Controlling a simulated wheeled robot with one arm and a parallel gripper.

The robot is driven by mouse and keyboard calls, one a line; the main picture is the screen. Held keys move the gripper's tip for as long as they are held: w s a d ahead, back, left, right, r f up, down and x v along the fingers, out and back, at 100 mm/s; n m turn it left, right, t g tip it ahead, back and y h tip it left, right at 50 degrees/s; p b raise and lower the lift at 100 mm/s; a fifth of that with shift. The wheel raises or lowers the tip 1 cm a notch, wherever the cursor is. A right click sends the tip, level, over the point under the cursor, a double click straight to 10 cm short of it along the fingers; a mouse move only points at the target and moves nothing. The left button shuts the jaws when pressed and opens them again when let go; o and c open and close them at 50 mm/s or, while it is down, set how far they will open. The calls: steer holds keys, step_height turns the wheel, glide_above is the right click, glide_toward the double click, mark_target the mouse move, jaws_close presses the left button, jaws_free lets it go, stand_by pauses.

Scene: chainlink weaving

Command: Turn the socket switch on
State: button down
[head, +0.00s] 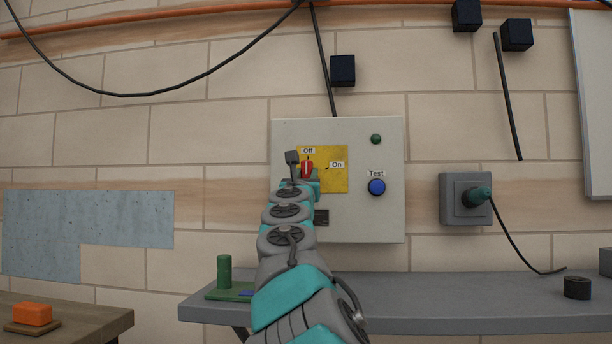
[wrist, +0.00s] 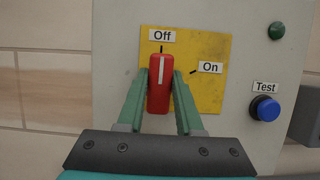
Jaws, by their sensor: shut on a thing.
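The socket switch is a red knob (wrist: 159,84) with a white line, on a yellow plate (wrist: 208,80) of a pale wall box (head: 388,218). Its white line points up at the "Off" label (wrist: 162,36). The "On" label (wrist: 210,67) is to the upper right of the knob. In the head view the red knob (head: 307,168) shows just beyond my arm's end. My gripper (wrist: 160,88) is shut on the knob, with one green finger on each side of it. The fingertips are partly hidden beside the knob.
A blue "Test" button (head: 376,187) and a green lamp (head: 376,139) are on the box's right side. A grey socket with a plug (head: 466,199) is on the wall to the right. A grey shelf (head: 450,290) runs below.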

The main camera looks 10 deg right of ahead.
steer(key=shift+m, duration=0.4)
steer(key=m+g+h+p, duration=0.1)
steer(key=m+h, duration=0.1)
steer(key=m, duration=0.2)
steer(key=shift+d+r+p, duration=0.1)
steer(key=shift+p, duration=0.3)
steer(key=m+g+h+p, duration=0.1)
steer(key=m, duration=0.1)
steer(key=m+g+h+p, duration=0.1)
steer(key=m, duration=0.2)
steer(key=shift+d, duration=0.15)
steer(key=m, duration=0.2)
steer(key=m+g+h+p, duration=0.1)
steer(key=m, duration=0.1)
steer(key=m+g+p, duration=0.1)
steer(key=m, duration=0.1)
steer(key=shift+s+d+f, duration=0.1)
steer(key=shift+d+f, duration=0.1)
steer(key=shift+f, duration=0.2)
steer(key=shift+m, duration=0.3)
steer(key=c, duration=0.6)
jaws_free()
steer(key=shift+o, duration=0.2)
steer(key=shift+s, duration=0.1)
